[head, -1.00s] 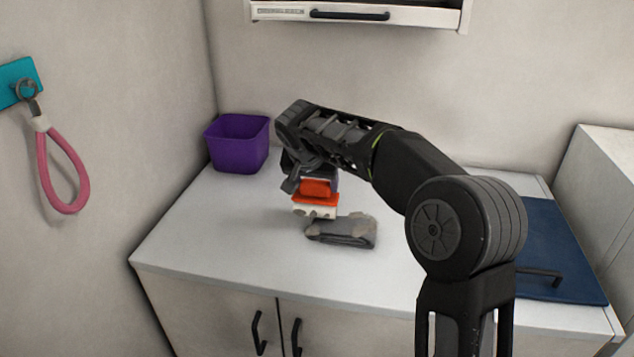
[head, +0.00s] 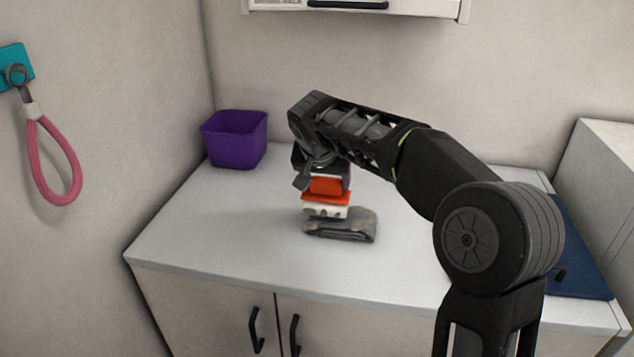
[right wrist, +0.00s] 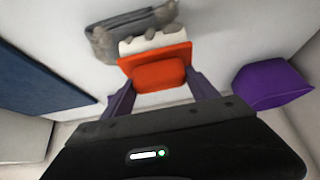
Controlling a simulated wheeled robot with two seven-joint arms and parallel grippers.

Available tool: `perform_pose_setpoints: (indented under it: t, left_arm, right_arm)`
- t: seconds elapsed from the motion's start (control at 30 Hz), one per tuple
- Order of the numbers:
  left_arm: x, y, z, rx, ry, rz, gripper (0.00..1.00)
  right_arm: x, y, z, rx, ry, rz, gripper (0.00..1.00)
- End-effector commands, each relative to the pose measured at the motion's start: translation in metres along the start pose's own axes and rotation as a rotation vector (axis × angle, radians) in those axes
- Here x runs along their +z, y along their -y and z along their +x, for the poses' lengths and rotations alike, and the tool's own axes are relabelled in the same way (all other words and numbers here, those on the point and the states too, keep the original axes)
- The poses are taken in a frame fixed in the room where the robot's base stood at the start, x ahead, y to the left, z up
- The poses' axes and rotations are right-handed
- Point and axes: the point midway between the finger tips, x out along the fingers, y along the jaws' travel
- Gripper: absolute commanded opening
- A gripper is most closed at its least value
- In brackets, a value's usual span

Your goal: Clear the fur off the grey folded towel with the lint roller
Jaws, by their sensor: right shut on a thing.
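The grey folded towel (head: 350,232) lies on the white worktop. In the right wrist view the towel (right wrist: 115,22) shows several lighter grey-brown fur tufts along its edges. The lint roller (head: 325,211) has an orange grip and a white head with greyish patches. My right gripper (head: 325,183) is shut on the orange grip. In the right wrist view the gripper's purple fingers stand on both sides of the lint roller (right wrist: 158,72). The white head is over the towel's back-left part and hides some of it. I cannot tell whether they touch. My left gripper is not in view.
A purple bin (head: 234,140) stands at the worktop's back left. A dark blue mat (head: 583,265) lies at the right, partly behind my right arm. A pink loop (head: 52,165) hangs on the left wall. A cabinet (head: 360,8) is above. The worktop left of the towel is clear.

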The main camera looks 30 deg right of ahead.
Motion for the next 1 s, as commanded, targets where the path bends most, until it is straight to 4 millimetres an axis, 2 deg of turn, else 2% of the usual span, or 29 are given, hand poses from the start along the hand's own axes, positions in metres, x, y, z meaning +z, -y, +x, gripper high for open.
perform_pose_setpoints:
  t: [0.47, 0.8, 1.0]
  left_arm:
    - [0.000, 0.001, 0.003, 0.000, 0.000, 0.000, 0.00]
    - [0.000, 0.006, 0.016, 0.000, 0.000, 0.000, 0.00]
    - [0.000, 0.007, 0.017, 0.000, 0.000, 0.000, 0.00]
  right_arm:
    - [0.000, -0.006, 0.000, 0.000, -0.001, 0.000, 0.36]
    - [0.002, -0.033, 0.003, 0.001, 0.001, 0.002, 0.36]
    - [0.002, -0.040, 0.002, 0.002, 0.002, 0.000, 0.36]
